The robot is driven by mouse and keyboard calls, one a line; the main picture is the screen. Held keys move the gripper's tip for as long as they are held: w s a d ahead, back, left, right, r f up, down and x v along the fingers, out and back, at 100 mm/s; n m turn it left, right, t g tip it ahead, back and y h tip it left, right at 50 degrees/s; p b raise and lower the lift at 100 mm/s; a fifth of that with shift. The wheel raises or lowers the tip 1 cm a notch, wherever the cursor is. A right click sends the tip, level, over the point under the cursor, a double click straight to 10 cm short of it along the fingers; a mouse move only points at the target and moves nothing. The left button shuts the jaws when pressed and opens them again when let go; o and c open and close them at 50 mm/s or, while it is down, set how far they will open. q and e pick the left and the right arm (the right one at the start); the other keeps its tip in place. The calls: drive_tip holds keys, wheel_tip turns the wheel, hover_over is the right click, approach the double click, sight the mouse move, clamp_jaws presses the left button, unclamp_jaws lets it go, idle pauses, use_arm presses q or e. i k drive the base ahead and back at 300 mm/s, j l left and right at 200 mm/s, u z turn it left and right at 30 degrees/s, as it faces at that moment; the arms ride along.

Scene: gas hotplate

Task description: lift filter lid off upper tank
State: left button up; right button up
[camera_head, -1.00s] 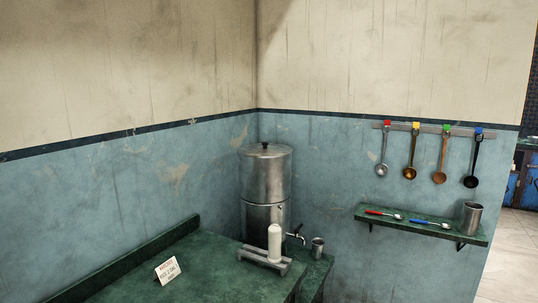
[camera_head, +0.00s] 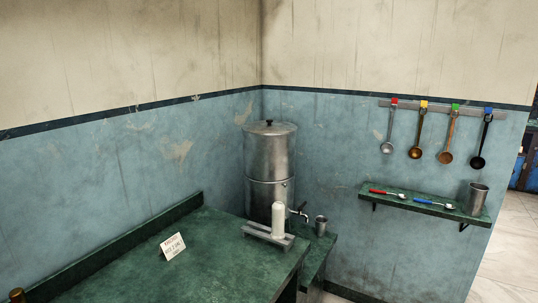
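The filter lid (camera_head: 268,127) is a round metal cover with a small dark knob. It sits on the upper tank (camera_head: 270,155), a steel cylinder in the corner. The lower tank (camera_head: 264,195) stands beneath it, with a tap (camera_head: 299,212) at its right side. Neither of my grippers shows clearly in the head view.
A metal cup (camera_head: 321,225) is under the tap. Ladles (camera_head: 420,135) hang over a wall shelf (camera_head: 405,204) with spoons and a cup (camera_head: 477,198). The counter's front is clear.

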sight(268, 126)
drive_tip(key=i+l+u, duration=0.1)
drive_tip(key=l, duration=0.3)
drive_tip(key=i+l+u, duration=0.1)
drive_tip(key=i+l, duration=0.15)
drive_tip(key=l, duration=0.15)
drive_tip(key=i+l, duration=0.1)
drive_tip(key=l, duration=0.3)
drive_tip(key=i+l+u, duration=0.15)
drive_tip(key=l, duration=0.25)
drive_tip(key=i+l+u, duration=0.1)
drive_tip(key=l, duration=0.3)
